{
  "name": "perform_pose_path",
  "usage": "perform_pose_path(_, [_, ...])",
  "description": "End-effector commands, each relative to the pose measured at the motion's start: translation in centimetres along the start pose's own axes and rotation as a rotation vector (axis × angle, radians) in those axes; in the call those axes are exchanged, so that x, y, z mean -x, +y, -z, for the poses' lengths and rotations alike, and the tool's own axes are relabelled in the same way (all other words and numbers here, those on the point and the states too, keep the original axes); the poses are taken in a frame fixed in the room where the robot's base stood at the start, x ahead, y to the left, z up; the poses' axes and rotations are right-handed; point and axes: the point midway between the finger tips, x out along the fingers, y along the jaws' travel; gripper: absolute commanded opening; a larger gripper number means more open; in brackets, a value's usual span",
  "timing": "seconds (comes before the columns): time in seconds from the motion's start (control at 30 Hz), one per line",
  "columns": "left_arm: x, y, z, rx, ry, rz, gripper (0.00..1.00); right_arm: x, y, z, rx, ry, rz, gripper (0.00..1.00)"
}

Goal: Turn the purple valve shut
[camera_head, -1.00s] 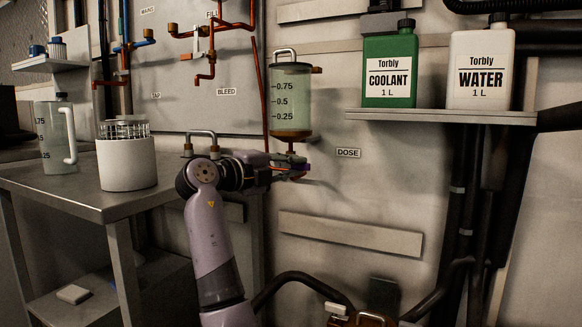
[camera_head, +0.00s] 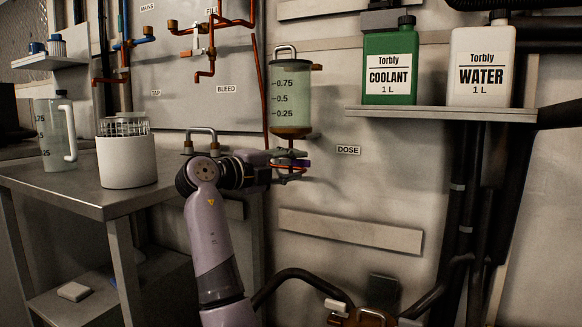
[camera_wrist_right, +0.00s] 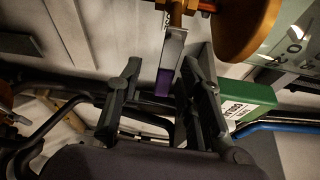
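The purple valve handle (camera_head: 304,163) sits on the pipe under the dosing vessel (camera_head: 290,98), left of the DOSE label. In the right wrist view the purple handle (camera_wrist_right: 163,82) hangs from a grey metal lever. My right gripper (camera_head: 288,163) is at the valve in the head view, partly covering it. In the right wrist view my right gripper (camera_wrist_right: 160,90) is open, its fingers spread to either side of the handle's end. The handle looks nearer the right-hand finger; contact cannot be told. My left gripper is not in view.
A shelf (camera_head: 440,114) at right holds a green coolant bottle (camera_head: 390,65) and a white water bottle (camera_head: 480,70). A metal table (camera_head: 95,200) at left bears a jug (camera_head: 55,135) and a white container (camera_head: 127,165). A black hose (camera_head: 300,277) runs below.

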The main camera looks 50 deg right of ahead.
Motion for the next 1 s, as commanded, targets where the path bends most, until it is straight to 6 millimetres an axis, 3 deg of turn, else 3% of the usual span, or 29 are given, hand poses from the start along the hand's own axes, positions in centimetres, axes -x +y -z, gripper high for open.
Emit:
perform_pose_path(0.17, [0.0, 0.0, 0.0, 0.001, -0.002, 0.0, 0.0, 1.7, -0.1, -0.1, 0.0, -0.003, 0.001, 0.34])
perform_pose_path(0.6, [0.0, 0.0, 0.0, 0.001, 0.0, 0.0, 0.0, 10.3, 0.0, 0.0, 0.0, -0.002, -0.002, 0.34])
perform_pose_path(0.8, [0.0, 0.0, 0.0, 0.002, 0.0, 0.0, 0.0, 11.9, 0.1, 0.0, 0.0, 0.0, -0.002, 0.34])
perform_pose_path(1.0, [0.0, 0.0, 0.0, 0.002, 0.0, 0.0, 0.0, 12.0, 0.1, 0.0, 0.0, 0.0, -0.001, 0.34])
